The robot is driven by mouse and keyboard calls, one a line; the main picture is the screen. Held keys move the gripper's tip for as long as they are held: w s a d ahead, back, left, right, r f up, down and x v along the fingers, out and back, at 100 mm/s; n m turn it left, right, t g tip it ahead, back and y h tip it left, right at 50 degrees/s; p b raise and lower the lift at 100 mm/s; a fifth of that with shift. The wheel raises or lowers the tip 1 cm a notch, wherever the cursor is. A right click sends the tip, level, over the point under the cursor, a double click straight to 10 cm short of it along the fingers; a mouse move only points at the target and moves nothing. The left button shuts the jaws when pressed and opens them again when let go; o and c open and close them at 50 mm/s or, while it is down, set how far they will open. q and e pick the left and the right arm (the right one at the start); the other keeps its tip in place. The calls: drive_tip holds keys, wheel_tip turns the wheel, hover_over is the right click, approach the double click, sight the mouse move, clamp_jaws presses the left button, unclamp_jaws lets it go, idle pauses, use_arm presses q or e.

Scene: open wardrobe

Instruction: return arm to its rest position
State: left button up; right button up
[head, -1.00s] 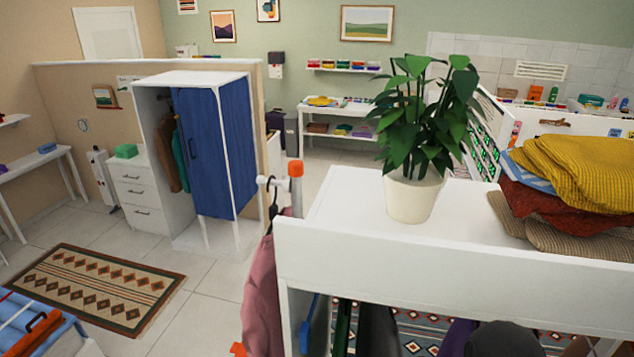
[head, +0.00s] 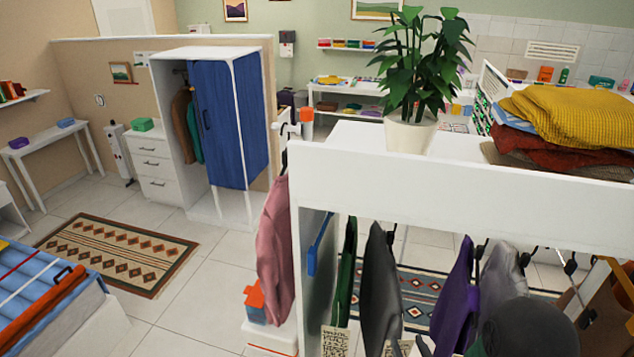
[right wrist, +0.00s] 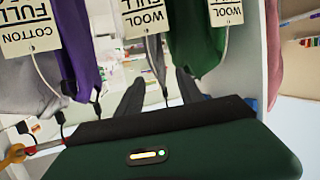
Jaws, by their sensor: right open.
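My right arm's dark rounded wrist (head: 530,325) is at the lower right of the head view, in front of the clothes rack (head: 430,183). In the right wrist view, the two dark fingers of my right gripper (right wrist: 158,92) stand apart with nothing between them. Hanging garments with paper tags are around it: a purple one (right wrist: 78,60) and a green one (right wrist: 195,50). In the head view a green garment (head: 345,270), a grey one (head: 380,290) and a purple one (head: 455,295) hang under the rack top. My left gripper is not in view.
A potted plant (head: 410,135) and folded knitwear (head: 575,115) sit on the rack top. A pink garment (head: 275,250) hangs on its left end. A blue-doored wardrobe (head: 230,125) stands behind. Open floor with a patterned rug (head: 115,255) is at left.

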drive_tip(key=s+f+g+b, duration=0.65)
drive_tip(key=f+b, duration=0.35)
drive_tip(key=f, duration=0.2)
drive_tip(key=s+a+f+g+b, duration=0.1)
drive_tip(key=s+g+b, duration=0.3)
drive_tip(key=s, duration=0.6)
drive_tip(key=shift+a+f+m+g+h, duration=0.3)
drive_tip(key=shift+f+m+g, duration=0.15)
drive_tip(key=shift+g, duration=0.4)
drive_tip(key=shift+d, duration=0.1)
drive_tip(key=shift+s, duration=0.1)
